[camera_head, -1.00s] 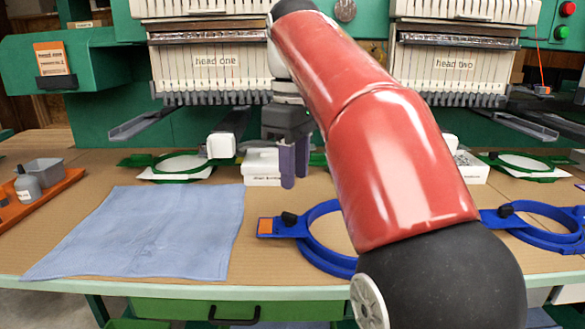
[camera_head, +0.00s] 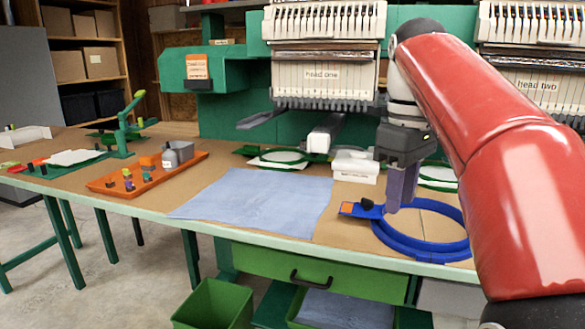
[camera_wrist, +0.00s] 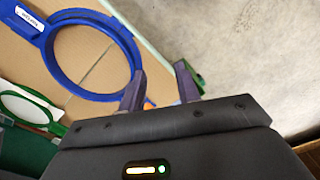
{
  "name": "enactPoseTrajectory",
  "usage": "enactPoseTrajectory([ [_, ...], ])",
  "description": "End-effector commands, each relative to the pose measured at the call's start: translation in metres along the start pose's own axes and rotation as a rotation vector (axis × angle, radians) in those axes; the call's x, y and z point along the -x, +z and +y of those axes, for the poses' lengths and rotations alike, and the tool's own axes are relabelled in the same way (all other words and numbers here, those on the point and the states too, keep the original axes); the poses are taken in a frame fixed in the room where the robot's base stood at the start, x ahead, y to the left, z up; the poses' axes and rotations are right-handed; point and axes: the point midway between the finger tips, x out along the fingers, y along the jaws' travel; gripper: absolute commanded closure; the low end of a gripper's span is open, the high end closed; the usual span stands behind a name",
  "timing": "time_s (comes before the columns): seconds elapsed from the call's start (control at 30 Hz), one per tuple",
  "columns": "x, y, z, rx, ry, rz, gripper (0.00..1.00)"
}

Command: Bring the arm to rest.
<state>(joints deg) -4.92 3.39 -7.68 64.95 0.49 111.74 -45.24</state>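My gripper (camera_head: 402,203) hangs from my red arm on the right of the head view, fingers pointing down. In that view its dark purple fingers overlap the blue hoop (camera_head: 441,254) on the table; the exact height over it is hard to tell. In the wrist view, the two fingers (camera_wrist: 158,82) stand apart with nothing between them, so my gripper is open and empty. The blue hoop (camera_wrist: 55,62) lies to their left there. My arm is bent, and its red link hides part of the right side of the head view.
A blue cloth (camera_head: 255,200) lies flat on the table (camera_head: 215,172). An orange tray (camera_head: 120,185) with small items is left of it. A white box (camera_head: 355,168) and embroidery head one (camera_head: 322,75) stand behind. A green bin (camera_head: 213,305) is below; floor shows at lower left.

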Motion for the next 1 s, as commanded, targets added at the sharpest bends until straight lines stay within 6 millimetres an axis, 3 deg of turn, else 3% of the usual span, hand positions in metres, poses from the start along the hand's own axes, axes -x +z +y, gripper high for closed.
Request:
enactPoseTrajectory([
  [0.37, -0.014, 0.011, -0.008, -0.078, 0.027, 0.045, 0.67],
  [0.67, -0.045, 0.028, -0.025, -0.208, 0.067, 0.12, 0.67],
  [0.87, -0.088, 0.049, -0.049, -0.356, 0.11, 0.214, 0.67],
  [1.0, -0.139, 0.07, -0.074, -0.501, 0.144, 0.307, 0.67],
])
